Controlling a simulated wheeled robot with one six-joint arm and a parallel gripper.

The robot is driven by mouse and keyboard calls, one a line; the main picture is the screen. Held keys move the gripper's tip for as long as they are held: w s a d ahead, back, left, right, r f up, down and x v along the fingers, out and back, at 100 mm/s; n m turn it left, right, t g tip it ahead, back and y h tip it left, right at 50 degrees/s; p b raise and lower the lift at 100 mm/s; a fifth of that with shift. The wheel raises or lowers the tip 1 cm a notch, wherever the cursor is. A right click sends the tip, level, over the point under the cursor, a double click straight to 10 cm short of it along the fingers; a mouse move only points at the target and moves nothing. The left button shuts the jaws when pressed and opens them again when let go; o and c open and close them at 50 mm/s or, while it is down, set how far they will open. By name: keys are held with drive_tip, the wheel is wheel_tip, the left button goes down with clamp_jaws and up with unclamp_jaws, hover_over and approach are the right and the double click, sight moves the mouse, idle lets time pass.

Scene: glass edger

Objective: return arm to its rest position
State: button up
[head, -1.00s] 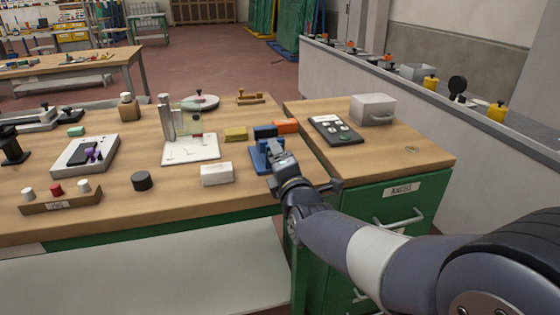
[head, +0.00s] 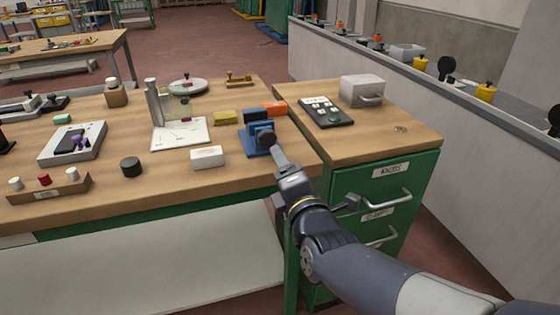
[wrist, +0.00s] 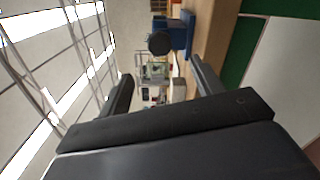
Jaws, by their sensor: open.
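My gripper (head: 277,152) is at the front right edge of the wooden workbench (head: 110,195), just in front of a blue fixture (head: 250,146) with a black round knob (head: 265,130). In the wrist view its two fingers stand apart with nothing between them (wrist: 162,70). The black knob (wrist: 160,43) and blue fixture (wrist: 187,35) show beyond the fingertips, and the knob looks apart from them. My arm reaches in from the lower right of the head view.
A green drawer cabinet (head: 350,190) with protruding handles stands close beside my arm. On its top are a dark keypad-like panel (head: 326,111) and a grey box (head: 361,90). A white block (head: 207,157) and black cylinder (head: 131,167) sit left of the gripper. A grey wall (head: 460,150) runs along the right.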

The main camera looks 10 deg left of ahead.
sight(268, 140)
idle(0.4)
drive_tip(key=x, duration=1)
drive_tip(key=shift+w+a, duration=0.15)
drive_tip(key=shift+w, duration=0.15)
drive_tip(key=shift+s, duration=0.1)
